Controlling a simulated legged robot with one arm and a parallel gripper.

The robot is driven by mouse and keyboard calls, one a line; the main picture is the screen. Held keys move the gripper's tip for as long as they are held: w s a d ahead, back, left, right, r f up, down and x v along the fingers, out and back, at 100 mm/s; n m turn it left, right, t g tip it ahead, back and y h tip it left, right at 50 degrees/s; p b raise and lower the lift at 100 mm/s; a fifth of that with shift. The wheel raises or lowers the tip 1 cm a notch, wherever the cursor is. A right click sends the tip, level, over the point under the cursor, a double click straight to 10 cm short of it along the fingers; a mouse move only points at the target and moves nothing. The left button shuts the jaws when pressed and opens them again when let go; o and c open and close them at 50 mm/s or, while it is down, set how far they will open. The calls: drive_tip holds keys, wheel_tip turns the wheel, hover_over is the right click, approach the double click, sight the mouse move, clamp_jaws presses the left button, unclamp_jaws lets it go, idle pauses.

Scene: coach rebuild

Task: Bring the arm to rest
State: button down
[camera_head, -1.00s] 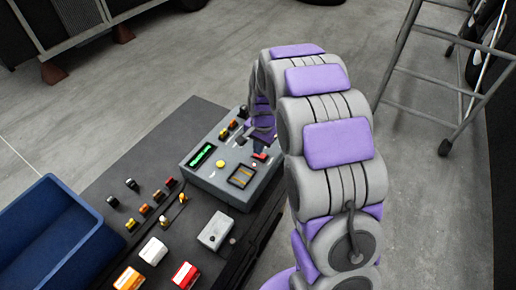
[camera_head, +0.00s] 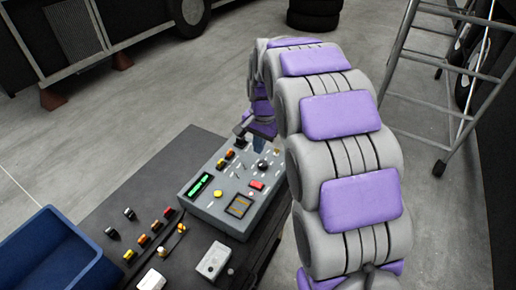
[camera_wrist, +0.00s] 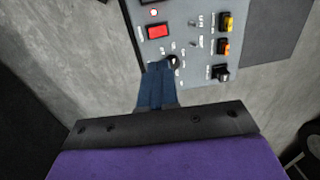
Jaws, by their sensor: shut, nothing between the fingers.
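My arm, grey with purple pads, rises on the right of the head view and arches over toward the grey control box. My gripper (camera_head: 258,146) hangs at the far side of this box, with its blue fingers just above or beyond its far edge. In the wrist view the blue fingers (camera_wrist: 157,86) are together with nothing between them, their tips close to a black knob (camera_wrist: 172,61). I cannot tell whether they touch it. The control box (camera_head: 212,207) has a green display, a yellow button and a red switch (camera_head: 256,185).
The box stands on a dark table (camera_head: 118,190) with several small coloured switches and a small grey box (camera_head: 213,260). A blue bin (camera_head: 50,245) is at the lower left. A metal ladder (camera_head: 425,95) stands at the right, tyres (camera_head: 314,14) behind. Open floor lies beyond the table.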

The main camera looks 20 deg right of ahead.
drive_tip(key=shift+s, duration=0.1)
idle(0.4)
drive_tip(key=s+a+r+n+g, duration=0.1)
drive_tip(key=s+n, duration=0.8)
drive_tip(key=s, duration=2.7)
drive_tip(key=shift+s+a+g+h, duration=0.2)
drive_tip(key=shift+a+g+h, duration=0.25)
drive_tip(key=shift+g, duration=0.25)
